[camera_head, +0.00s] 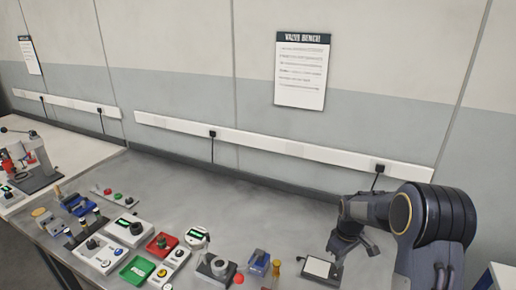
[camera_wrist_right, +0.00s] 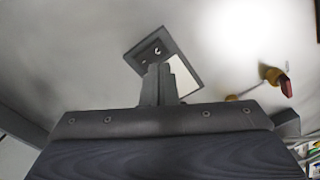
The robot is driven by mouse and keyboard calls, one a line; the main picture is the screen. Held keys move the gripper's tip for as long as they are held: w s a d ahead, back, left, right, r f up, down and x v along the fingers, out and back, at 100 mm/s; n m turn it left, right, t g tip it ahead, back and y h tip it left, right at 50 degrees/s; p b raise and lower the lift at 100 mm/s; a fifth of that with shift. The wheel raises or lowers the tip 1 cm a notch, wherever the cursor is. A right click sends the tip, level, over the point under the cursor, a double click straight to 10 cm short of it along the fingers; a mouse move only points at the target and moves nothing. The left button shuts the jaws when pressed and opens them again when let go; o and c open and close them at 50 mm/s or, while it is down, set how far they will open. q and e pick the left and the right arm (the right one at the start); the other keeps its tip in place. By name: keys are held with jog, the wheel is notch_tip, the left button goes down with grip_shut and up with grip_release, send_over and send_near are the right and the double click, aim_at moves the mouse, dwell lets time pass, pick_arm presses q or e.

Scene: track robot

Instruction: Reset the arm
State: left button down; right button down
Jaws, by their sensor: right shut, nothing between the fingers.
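My right gripper (camera_head: 338,264) comes in from the right in the head view and hangs low at the right part of the grey bench (camera_head: 265,215). It is shut and empty. In the right wrist view its closed fingers (camera_wrist_right: 160,85) point toward a small dark-framed plate (camera_wrist_right: 182,70) with a light face. In the head view this plate (camera_head: 318,268) lies on the bench just beside and below the gripper; I cannot tell whether they touch. My left gripper is not in view.
Several devices crowd the bench's front middle: a red box (camera_head: 162,244), a green tray (camera_head: 137,269), a grey unit (camera_head: 215,267) and a blue block (camera_head: 259,262). A yellow-handled tool (camera_wrist_right: 275,80) lies near the plate. The bench's back is clear up to the wall.

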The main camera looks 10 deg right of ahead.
jog(key=s+a+r+m+t+y, duration=0.2)
jog(key=s+a+r+m, duration=0.15)
jog(key=s+r, duration=0.6)
jog(key=s+a+r+m+t+y, duration=0.15)
jog(key=s+a+r, duration=0.25)
jog(key=s+r, duration=0.5)
jog(key=s+a+f+m+t, duration=0.1)
jog(key=s+a, duration=0.3)
jog(key=s, duration=0.6)
jog(key=shift+f+m+t, duration=0.35)
jog(key=shift+m+t, duration=0.15)
jog(key=shift+t, duration=0.05)
